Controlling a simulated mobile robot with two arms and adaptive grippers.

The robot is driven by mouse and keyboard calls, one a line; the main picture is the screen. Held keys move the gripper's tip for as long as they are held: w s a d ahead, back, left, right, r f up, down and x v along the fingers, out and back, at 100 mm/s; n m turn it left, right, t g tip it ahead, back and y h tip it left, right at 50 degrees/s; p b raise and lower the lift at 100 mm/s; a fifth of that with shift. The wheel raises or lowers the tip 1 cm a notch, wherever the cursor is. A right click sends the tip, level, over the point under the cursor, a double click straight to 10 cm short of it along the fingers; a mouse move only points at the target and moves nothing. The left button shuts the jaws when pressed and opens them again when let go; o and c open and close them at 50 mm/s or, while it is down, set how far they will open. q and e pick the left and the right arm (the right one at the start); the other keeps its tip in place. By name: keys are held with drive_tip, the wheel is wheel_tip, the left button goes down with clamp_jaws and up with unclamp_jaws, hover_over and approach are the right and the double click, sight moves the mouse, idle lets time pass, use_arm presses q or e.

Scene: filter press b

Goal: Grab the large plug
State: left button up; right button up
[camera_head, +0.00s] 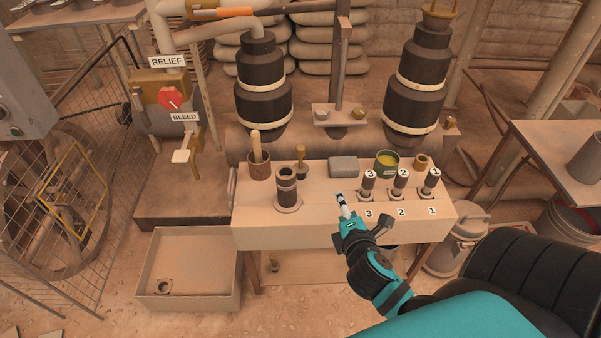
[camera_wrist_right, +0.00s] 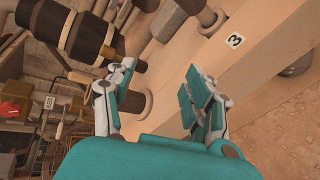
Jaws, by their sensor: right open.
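The large plug (camera_head: 287,186) is a dark upright cylinder with a pale band near its top, standing in a round collar on the left part of the bench. Three smaller dark plugs, numbered 3 (camera_head: 368,184), 2 (camera_head: 401,182) and 1 (camera_head: 432,181), stand on the bench's right part. My right gripper (camera_head: 342,203) is over the bench's front area, to the right of the large plug and apart from it. In the right wrist view my gripper (camera_wrist_right: 163,92) is open and empty; the large plug (camera_wrist_right: 134,102) shows partly behind its left finger. My left gripper is not in view.
The bench (camera_head: 265,233) also holds a grey block (camera_head: 343,166), a green-rimmed cup (camera_head: 386,165) and a brush pot (camera_head: 259,166). Large dark cylinders (camera_head: 263,88) stand behind. An open bin (camera_head: 190,289) is on the floor at left.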

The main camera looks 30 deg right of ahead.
wheel_tip(320, 180, up, 2)
drive_tip(key=w+n+t, duration=0.2)
drive_tip(key=n, duration=0.4)
drive_tip(key=n+t+y, duration=0.3)
drive_tip(key=n+y, duration=0.1)
drive_tip(key=n, duration=0.8)
approach(302, 151)
drive_tip(key=w, duration=0.3)
drive_tip(key=w+d, duration=0.1)
drive_tip(key=w, duration=0.3)
drive_tip(key=w+d+f, duration=0.1)
drive_tip(key=w, duration=0.3)
drive_tip(key=shift+a, duration=0.1)
clamp_jaws()
